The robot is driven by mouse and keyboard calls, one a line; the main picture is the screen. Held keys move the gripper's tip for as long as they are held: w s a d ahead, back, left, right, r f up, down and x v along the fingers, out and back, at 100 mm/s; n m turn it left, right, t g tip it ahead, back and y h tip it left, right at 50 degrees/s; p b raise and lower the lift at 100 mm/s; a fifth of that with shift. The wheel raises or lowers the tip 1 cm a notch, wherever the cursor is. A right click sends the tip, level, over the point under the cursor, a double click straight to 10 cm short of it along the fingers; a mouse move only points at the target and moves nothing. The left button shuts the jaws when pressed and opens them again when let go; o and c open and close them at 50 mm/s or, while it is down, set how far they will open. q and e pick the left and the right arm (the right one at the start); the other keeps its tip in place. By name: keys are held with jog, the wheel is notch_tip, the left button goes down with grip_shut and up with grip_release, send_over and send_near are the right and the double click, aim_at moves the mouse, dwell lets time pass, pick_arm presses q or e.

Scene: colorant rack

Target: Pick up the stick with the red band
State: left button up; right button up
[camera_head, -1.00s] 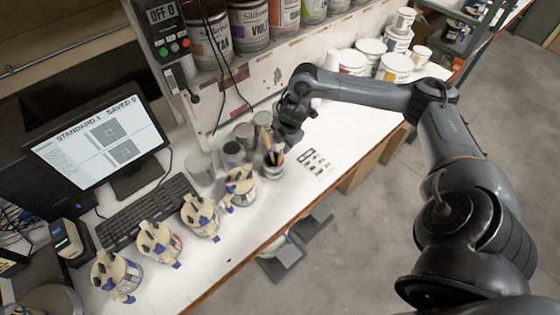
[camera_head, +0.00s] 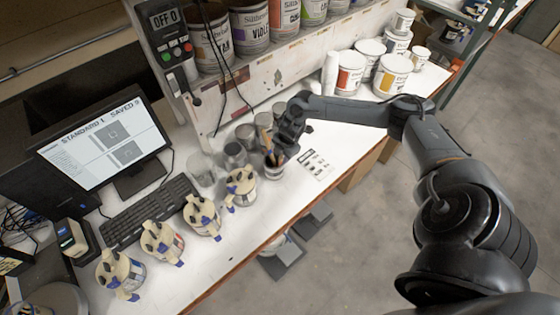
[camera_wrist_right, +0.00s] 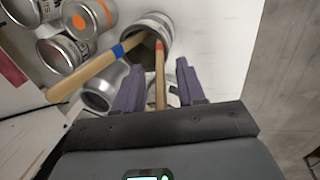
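The stick with the red band (camera_wrist_right: 160,82) is a wooden stick standing in a metal can (camera_wrist_right: 157,24); its red band shows near the can's mouth in the right wrist view. A second wooden stick with a blue band (camera_wrist_right: 90,76) leans out of the same can to the left. My right gripper (camera_wrist_right: 158,80) is open, with its two purple fingers on either side of the red-banded stick and a gap on each side. In the head view my right gripper (camera_head: 283,146) is at the sticks above the can (camera_head: 273,171). My left gripper is not in view.
Several metal cans (camera_head: 235,153) stand close behind and left of the stick can. A row of lidded containers with blue parts (camera_head: 202,217) runs along the front left beside a keyboard (camera_head: 150,212). A printed sheet (camera_head: 317,164) lies right. White paint tubs (camera_head: 392,74) stand at the back.

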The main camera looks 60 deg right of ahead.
jog(key=shift+w+f, duration=0.1)
jog(key=shift+f, duration=0.35)
grip_shut()
jog(key=shift+r, duration=0.15)
